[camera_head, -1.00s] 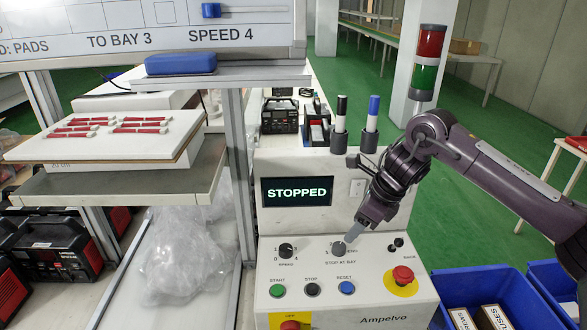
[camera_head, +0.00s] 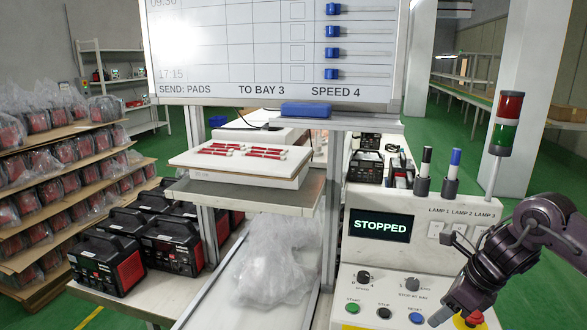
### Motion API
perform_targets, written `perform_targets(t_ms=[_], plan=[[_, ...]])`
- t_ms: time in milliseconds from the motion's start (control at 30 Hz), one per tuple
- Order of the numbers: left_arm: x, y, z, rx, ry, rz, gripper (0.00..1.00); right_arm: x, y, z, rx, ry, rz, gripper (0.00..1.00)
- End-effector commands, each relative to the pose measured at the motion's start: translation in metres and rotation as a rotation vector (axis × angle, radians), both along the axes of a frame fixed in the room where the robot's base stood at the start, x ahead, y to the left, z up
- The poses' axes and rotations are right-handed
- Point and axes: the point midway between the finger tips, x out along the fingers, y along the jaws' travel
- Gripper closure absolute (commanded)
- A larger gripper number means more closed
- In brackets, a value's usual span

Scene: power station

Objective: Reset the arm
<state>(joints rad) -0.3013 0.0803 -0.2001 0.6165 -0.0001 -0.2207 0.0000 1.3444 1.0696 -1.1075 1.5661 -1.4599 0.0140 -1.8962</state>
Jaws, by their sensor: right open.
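My right gripper (camera_head: 438,317) comes in from the right. It is open and empty, with its tip low in front of the control panel (camera_head: 370,300). The tip is between the blue RESET button (camera_head: 416,318) and the red emergency stop (camera_head: 475,319). Whether it touches the panel I cannot tell. The STOP AT BAY knob (camera_head: 412,284) is clear of the gripper, up and left of its tip. The SPEED knob (camera_head: 363,277) is further left. The screen (camera_head: 380,225) reads STOPPED. My left gripper is not in view.
A whiteboard (camera_head: 270,50) reads SEND: PADS, TO BAY 3, SPEED 4. A white platform (camera_head: 200,160) carries several red-and-white pieces. A red and green signal lamp (camera_head: 506,122) stands behind my right arm. Racks of bagged goods (camera_head: 60,170) are at the left. Green floor is open at right.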

Motion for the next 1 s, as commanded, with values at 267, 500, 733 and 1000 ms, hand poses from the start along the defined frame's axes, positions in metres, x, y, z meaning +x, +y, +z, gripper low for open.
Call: perform_targets(t_ms=[267, 500, 733, 1000], plan=[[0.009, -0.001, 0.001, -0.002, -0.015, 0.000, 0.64, 0.007, 0.038, -0.023, 0.030, -0.024, -0.042, 0.47], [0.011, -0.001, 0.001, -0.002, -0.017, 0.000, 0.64, 0.011, 0.092, -0.049, 0.105, -0.053, -0.122, 0.47], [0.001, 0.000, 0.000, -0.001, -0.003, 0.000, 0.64, 0.004, 0.165, -0.074, 0.269, -0.070, -0.287, 0.47], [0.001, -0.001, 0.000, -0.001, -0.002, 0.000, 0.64, -0.031, 0.264, -0.080, 0.714, 0.041, -0.835, 0.47]])
